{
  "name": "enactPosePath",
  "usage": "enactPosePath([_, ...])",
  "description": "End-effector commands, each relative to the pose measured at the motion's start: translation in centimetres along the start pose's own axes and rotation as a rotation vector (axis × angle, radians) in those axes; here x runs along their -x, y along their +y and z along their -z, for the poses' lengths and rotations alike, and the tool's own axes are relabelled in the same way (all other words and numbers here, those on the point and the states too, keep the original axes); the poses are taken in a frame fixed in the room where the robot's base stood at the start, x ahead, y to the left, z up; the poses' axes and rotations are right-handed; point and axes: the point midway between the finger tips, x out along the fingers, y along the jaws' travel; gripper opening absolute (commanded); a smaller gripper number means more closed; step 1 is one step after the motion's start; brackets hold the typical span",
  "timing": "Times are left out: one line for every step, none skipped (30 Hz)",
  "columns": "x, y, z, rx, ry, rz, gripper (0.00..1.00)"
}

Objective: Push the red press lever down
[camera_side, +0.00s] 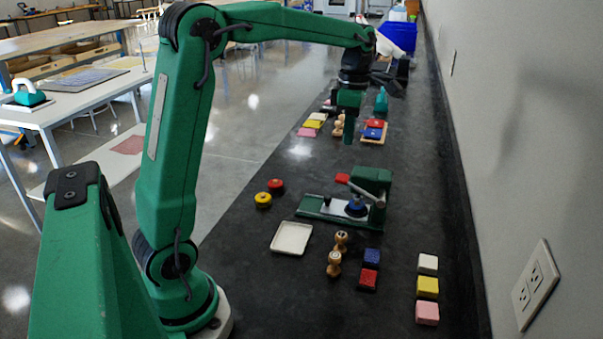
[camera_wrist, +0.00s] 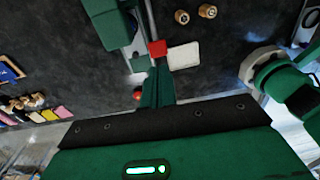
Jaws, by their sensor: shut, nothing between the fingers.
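The green press (camera_side: 372,185) stands on its base plate in the middle of the dark bench. Its red lever (camera_side: 342,178) sticks out to the left as a small red end. My gripper (camera_side: 348,140) is shut and empty, pointing down, and appears above the lever with a gap between them in the picture. In the wrist view the press (camera_wrist: 108,22) is at the top left. The red lever (camera_wrist: 157,48) shows just beyond the tips of my gripper (camera_wrist: 160,64). Whether they touch is not clear there.
A white tray (camera_side: 291,238), yellow (camera_side: 263,200) and red (camera_side: 276,186) round tins and wooden stamps (camera_side: 334,264) lie near the press. Coloured blocks (camera_side: 427,287) stand at the front right. More blocks and stamps lie behind. A wall bounds the right.

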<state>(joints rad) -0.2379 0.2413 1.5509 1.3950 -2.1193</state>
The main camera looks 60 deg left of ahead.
Motion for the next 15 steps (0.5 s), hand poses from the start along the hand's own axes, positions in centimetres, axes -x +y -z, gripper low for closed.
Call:
enactPosePath([-0.9,0.0,0.1,0.000,0.002,0.003,0.00])
enactPosePath([-1.3,0.0,0.1,0.000,0.002,0.003,0.00])
enactPosePath([-2.0,0.0,0.2,0.000,0.002,0.004,0.00])
enactPosePath([-2.4,0.1,0.2,0.000,0.002,0.003,0.00])
enactPosePath([-2.9,0.1,0.2,0.000,0.002,0.003,0.00])
enactPosePath([-3.5,0.1,0.3,0.000,0.002,0.003,0.00])
enactPosePath([-4.0,0.1,0.3,0.000,0.002,0.003,0.00])
enactPosePath([-4.4,0.1,0.3,0.000,0.001,0.003,0.00])
enactPosePath([-5.0,0.1,0.4,0.000,0.001,0.003,0.00])
enactPosePath([-5.4,0.2,0.4,0.000,0.001,0.002,0.00])
enactPosePath([-5.8,0.2,0.4,0.000,0.001,0.003,0.00])
enactPosePath([-6.4,0.2,0.5,0.000,0.001,0.002,0.00])
enactPosePath([-6.7,0.2,0.5,0.000,0.000,0.002,0.00])
enactPosePath([-7.0,0.2,0.5,0.000,0.001,0.002,0.00])
enactPosePath([-7.5,0.2,0.5,0.000,0.000,0.002,0.00])
